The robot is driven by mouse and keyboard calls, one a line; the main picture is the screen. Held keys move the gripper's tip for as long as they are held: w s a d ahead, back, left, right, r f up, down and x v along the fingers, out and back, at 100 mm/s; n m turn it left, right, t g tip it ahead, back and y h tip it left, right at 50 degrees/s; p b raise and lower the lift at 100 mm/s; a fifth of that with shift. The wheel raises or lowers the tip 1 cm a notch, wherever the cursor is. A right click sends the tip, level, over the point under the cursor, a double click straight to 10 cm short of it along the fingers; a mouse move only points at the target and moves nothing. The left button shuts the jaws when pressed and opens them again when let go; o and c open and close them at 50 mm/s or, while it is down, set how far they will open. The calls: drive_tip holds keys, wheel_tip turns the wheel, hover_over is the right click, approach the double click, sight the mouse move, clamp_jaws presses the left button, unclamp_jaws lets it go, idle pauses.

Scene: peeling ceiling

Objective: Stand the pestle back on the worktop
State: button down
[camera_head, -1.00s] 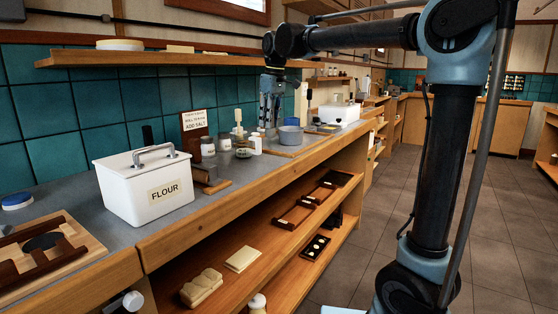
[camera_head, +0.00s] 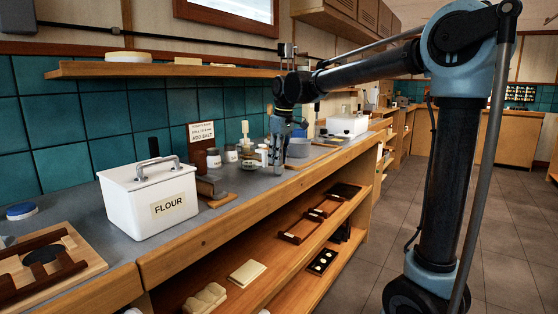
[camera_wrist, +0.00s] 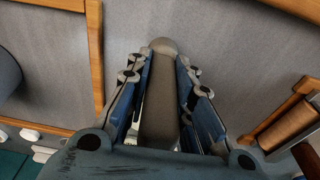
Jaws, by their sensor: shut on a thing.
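In the wrist view my gripper (camera_wrist: 163,75) is shut on the pestle (camera_wrist: 158,105), a grey-brown rod with a rounded end. The pestle lies along the fingers, its round end reaching past the fingertips toward the worktop (camera_wrist: 215,45). Whether that end touches the worktop I cannot tell. In the head view the fingers and clutter make the pestle hard to pick out.
A white flour box (camera_head: 150,203) stands to the left, with a brown wooden block (camera_head: 212,190) beside it. Several jars (camera_head: 230,154) and a sign (camera_head: 202,133) stand by the tiled wall. A shelf (camera_head: 170,70) hangs above. Bare worktop lies around the pestle's end.

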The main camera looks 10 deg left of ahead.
drive_tip(key=shift+f, duration=0.25)
drive_tip(key=c, duration=1.4)
unclamp_jaws()
drive_tip(key=shift+f, duration=0.1)
